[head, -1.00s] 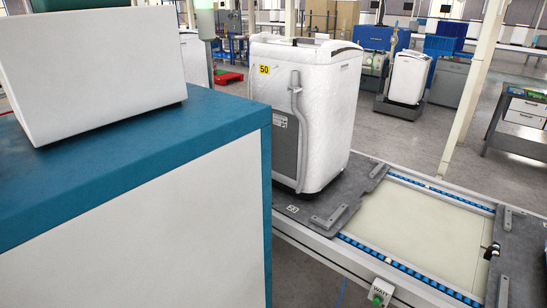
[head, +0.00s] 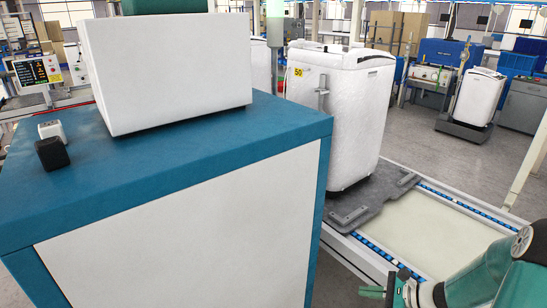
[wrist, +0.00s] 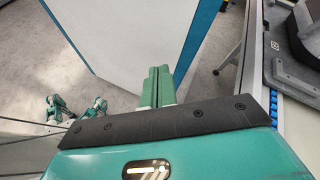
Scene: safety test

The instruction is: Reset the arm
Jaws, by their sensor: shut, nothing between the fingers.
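My gripper (head: 372,292) is at the bottom right of the head view, at the end of my green and grey arm. In the wrist view my gripper (wrist: 158,72) has its two green fingers side by side, shut and empty. The fingers point toward the white side panel of the blue-topped cabinet (wrist: 150,30). No contact with the panel is visible. The arm stands in front of the conveyor in the head view and hides part of it.
The blue-topped cabinet (head: 230,150) fills the left and centre, bearing a white box (head: 165,70), a black cube (head: 52,153) and a white cube (head: 50,130). A white washing machine (head: 340,115) stands on the conveyor (head: 425,235). Grey floor (head: 420,140) is open behind it.

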